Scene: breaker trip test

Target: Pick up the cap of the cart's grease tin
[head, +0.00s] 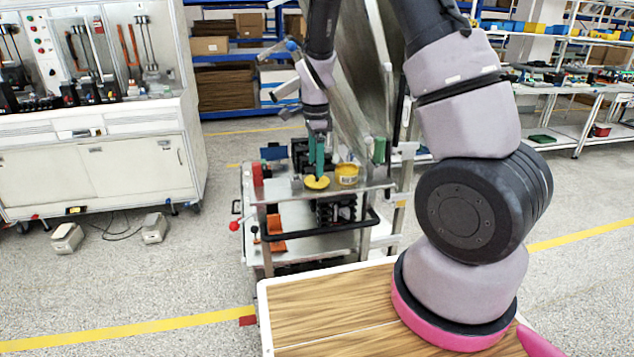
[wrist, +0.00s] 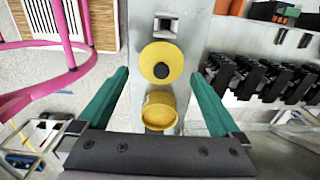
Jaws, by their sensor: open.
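The cap (head: 316,183), a round yellow disc, lies on the cart top beside the grease tin. In the wrist view the cap (wrist: 154,54) shows a dark knob at its middle. The grease tin (head: 347,175) is yellow with a label and stands right of the cap; in the wrist view the tin (wrist: 160,109) is nearer the palm. My gripper (head: 318,178) has green fingers and is over the cap. In the wrist view my gripper (wrist: 159,74) is open, with the cap between the fingertip lines and a gap each side. Whether the fingers touch the cart is unclear.
The cart (head: 372,183) has a dark handle rail (head: 330,228) at its near side. Black parts (wrist: 262,80) stand in a row at the right of the wrist view. A magenta tube frame (wrist: 70,50) is at its left.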

